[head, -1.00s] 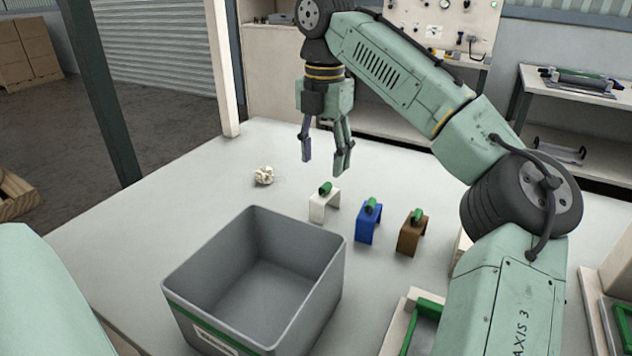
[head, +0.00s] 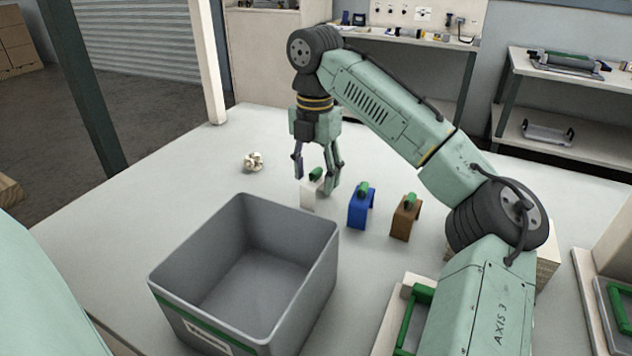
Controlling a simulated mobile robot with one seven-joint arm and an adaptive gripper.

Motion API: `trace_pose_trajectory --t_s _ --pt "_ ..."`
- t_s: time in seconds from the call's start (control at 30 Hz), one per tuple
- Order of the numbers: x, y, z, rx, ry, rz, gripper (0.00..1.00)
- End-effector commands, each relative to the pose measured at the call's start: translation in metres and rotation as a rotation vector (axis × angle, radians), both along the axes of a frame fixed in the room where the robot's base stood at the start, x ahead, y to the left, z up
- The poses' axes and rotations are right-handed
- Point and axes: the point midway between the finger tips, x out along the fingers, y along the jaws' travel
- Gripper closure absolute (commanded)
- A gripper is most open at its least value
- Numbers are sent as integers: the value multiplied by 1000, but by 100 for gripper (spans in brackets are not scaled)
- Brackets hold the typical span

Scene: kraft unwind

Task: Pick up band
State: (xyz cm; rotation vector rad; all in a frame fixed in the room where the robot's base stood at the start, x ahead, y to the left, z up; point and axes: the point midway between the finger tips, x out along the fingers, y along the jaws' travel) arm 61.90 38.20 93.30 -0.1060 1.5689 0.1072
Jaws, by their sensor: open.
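My gripper (head: 316,186) is open and points down, with its fingers on either side of a white bridge-shaped stand (head: 308,198). A small green piece (head: 316,174) tops this stand and shows between the fingers. I cannot tell whether the fingers touch it. Beside it to the right stand a blue bridge (head: 359,212) and a brown bridge (head: 404,223), each with a green piece on top. A crumpled cream-white bundle (head: 254,161) lies left of the gripper. I cannot tell for sure which of these is the band.
A large open grey bin (head: 160,296), empty as far as I see, stands in front of the bridges. A tray with a green handle (head: 405,327) is at the front right. The pale table (head: 130,200) is clear to the left. Shelves stand beyond it.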

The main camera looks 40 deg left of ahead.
Motion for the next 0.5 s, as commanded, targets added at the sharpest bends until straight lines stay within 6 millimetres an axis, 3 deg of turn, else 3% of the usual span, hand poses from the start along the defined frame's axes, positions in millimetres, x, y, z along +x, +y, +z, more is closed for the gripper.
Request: trace_pose_trajectory --t_s 0.13,0.33,0.5 --pt "-1 0 -17 -1 -1 1 47" --pt "-1 0 -19 0 -1 1 47" --pt "-1 0 -19 0 -1 1 57"
